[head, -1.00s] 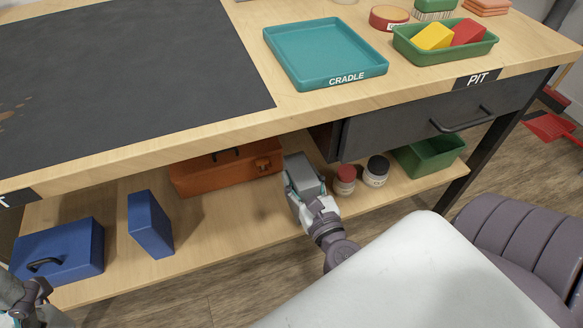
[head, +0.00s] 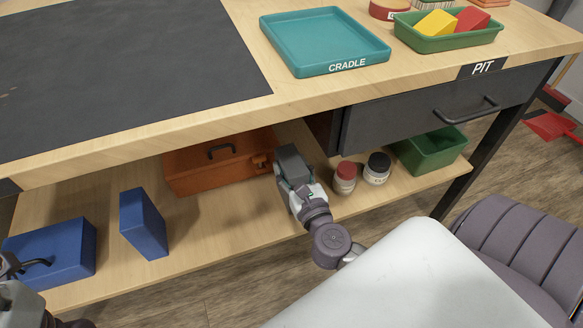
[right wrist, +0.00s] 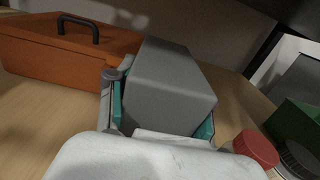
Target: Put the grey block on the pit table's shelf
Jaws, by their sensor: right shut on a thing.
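The grey block (head: 291,161) is between the fingers of my right gripper (head: 295,182), over the pit table's shelf (head: 210,215). In the right wrist view the grey block (right wrist: 173,85) lies lengthwise away from the camera, with teal finger pads on both sides. The right gripper is shut on it. I cannot tell whether the block's underside touches the shelf. My left gripper (head: 12,268) shows only in part at the lower left edge, near a blue toolbox, and its fingers are not clear.
An orange toolbox (head: 215,165) is just left of the block. Two jars, one red-lidded (head: 345,177) and one black-lidded (head: 377,168), and a green bin (head: 430,153) are to its right. A blue block (head: 143,222) and blue toolbox (head: 50,252) stand further left. The drawer (head: 430,115) hangs above.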

